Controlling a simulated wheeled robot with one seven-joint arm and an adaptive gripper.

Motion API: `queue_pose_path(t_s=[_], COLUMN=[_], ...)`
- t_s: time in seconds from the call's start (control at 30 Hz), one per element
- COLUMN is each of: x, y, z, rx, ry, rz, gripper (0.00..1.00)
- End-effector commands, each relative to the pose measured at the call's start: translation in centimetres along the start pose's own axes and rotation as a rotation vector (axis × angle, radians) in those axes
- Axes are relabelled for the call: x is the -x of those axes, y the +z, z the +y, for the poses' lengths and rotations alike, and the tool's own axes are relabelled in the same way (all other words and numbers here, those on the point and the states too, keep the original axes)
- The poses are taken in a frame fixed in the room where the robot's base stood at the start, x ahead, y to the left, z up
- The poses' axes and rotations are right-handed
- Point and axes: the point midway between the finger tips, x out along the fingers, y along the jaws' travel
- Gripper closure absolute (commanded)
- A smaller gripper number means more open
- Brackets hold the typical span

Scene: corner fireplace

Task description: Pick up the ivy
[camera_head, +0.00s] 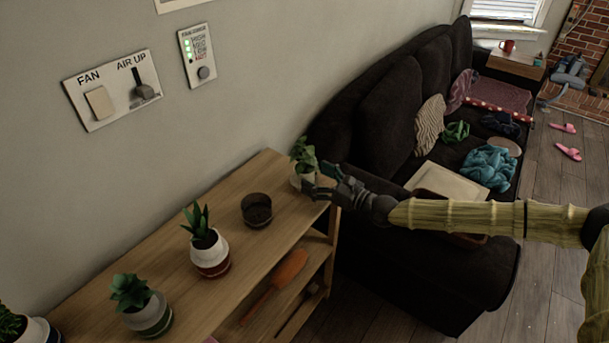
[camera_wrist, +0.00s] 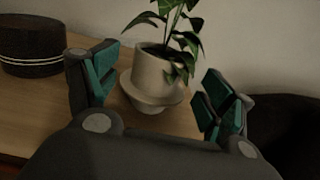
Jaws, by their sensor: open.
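The ivy (camera_head: 302,155) is a leafy green plant in a pale pot on a light saucer, at the far right end of the wooden shelf top. In the wrist view the ivy's pot (camera_wrist: 158,72) stands upright beyond and between my open fingers, with leaves hanging over its rim. My gripper (camera_head: 322,181) is open and empty, close in front of the pot from the right side. In the wrist view my gripper (camera_wrist: 152,98) has one finger on each side of the pot, and I see no clear contact. In the head view my fingers partly hide the pot.
A dark empty-looking pot (camera_head: 257,209) stands left of the ivy; it also shows in the wrist view (camera_wrist: 32,52). Several potted succulents, one in a white-and-brown pot (camera_head: 210,254), line the shelf top (camera_head: 165,222). The wall is behind; a dark sofa (camera_head: 385,105) is right.

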Motion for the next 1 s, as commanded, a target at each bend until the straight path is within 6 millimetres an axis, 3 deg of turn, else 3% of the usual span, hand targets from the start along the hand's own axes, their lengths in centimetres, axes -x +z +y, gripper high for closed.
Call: queue_pose_path(t_s=[0.43,0.73,0.93,1.0], x=[-4.5,-4.9,-4.9,-4.9], y=[0.9,0.8,0.8,0.8], z=[-0.4,-0.4,-0.4,-0.4], rx=[-0.001,0.0,0.0,0.0], ry=[-0.002,-0.002,-0.002,-0.002], rz=[0.0,0.0,0.0,0.0], gripper=[0.18,0.18,0.54,0.57])
